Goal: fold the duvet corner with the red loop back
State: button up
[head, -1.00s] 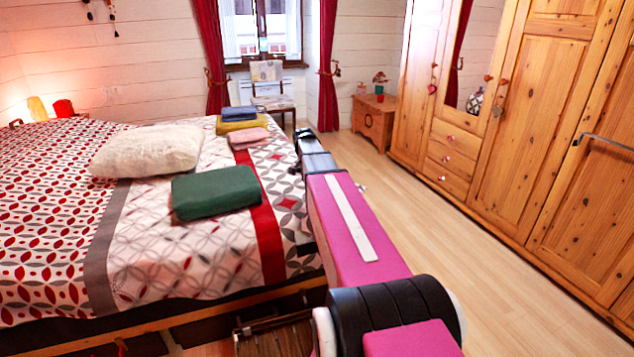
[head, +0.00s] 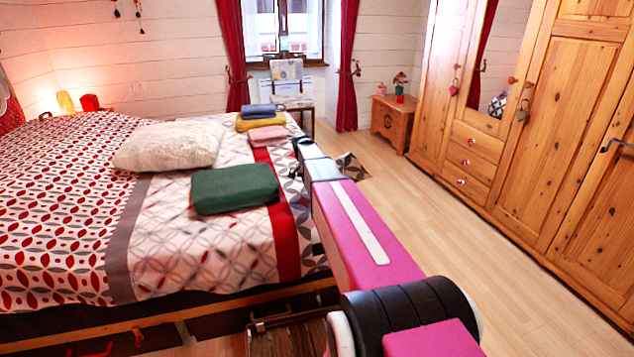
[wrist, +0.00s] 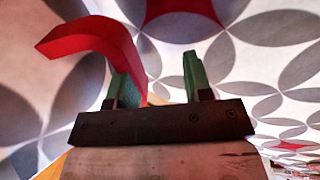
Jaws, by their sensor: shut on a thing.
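The duvet (head: 190,245), patterned in white, grey and red, covers the bed. A small piece of patterned cloth, apparently the duvet corner (head: 351,166), shows right of my arm in the head view. In the wrist view my gripper (wrist: 158,75) has two green fingers with a visible gap between them. The red loop (wrist: 88,38) is at the left finger and curves out to the left. Patterned duvet cloth (wrist: 265,75) fills the view close behind the fingers. My gripper is shut on the red loop, though the contact itself is not clear. My arm hides the bed's right edge in the head view.
A green folded cloth (head: 235,188), a cream pillow (head: 170,146) and a folded stack (head: 260,122) of blue and yellow cloth lie on the bed, with a pink one (head: 268,135). Clear floor (head: 430,220) separates the bed from the wooden wardrobe (head: 535,130).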

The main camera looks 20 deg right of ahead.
jog(key=shift+w+a+f+g+h, duration=0.25)
jog(key=shift+f+g+h, duration=0.1)
jog(key=shift+f, duration=0.3)
jog(key=shift+w+a+f+g+h, duration=0.15)
jog(key=shift+a+f+g+h, duration=0.15)
jog(key=shift+f, duration=0.35)
jog(key=shift+d+f, duration=0.1)
jog(key=shift+f, duration=0.05)
jog(key=shift+s, duration=0.1)
jog(key=shift+c, duration=0.2)
jog(key=o, duration=0.7)
jog(key=shift+d, duration=0.1)
jog(key=shift+o, duration=0.2)
